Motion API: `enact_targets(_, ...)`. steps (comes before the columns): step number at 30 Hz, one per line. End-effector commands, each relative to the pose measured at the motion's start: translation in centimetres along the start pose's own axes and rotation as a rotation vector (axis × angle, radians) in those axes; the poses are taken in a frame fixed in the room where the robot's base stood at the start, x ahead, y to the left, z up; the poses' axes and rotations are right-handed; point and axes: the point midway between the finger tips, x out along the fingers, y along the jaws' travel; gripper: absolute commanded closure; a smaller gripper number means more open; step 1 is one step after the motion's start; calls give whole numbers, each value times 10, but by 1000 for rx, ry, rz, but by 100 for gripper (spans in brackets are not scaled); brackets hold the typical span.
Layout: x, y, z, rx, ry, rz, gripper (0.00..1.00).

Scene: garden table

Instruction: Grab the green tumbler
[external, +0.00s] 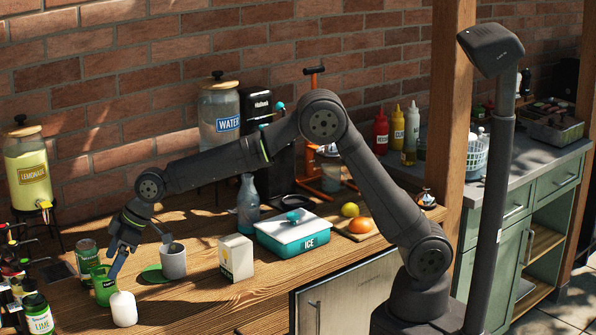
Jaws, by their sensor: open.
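The green tumbler (103,290) appears to be the bright green cup standing at the left of the wooden table, partly covered by my gripper. My gripper (139,258) points down with its fingers spread, and it is open and empty. Its left finger overlaps the tumbler's right side in the picture. Whether they touch cannot be told. Its right finger is over the grey cup (173,265).
A green can (88,255) stands just behind the tumbler, and a white cup-like item (123,310) in front. A green coaster (153,274) lies beside the grey cup. A white carton (236,258) and the ice box (292,236) stand to the right. A lime bottle (39,318) is front left.

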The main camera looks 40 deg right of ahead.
Motion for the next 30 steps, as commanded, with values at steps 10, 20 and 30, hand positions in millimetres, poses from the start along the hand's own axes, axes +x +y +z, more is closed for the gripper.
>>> enact_targets(10, 33, -6, 1, 0, -3, -1, 16)
enact_targets(20, 61, -7, 0, 0, 0, -1, 16)
enact_targets(30, 60, -7, 0, -1, 0, -1, 48)
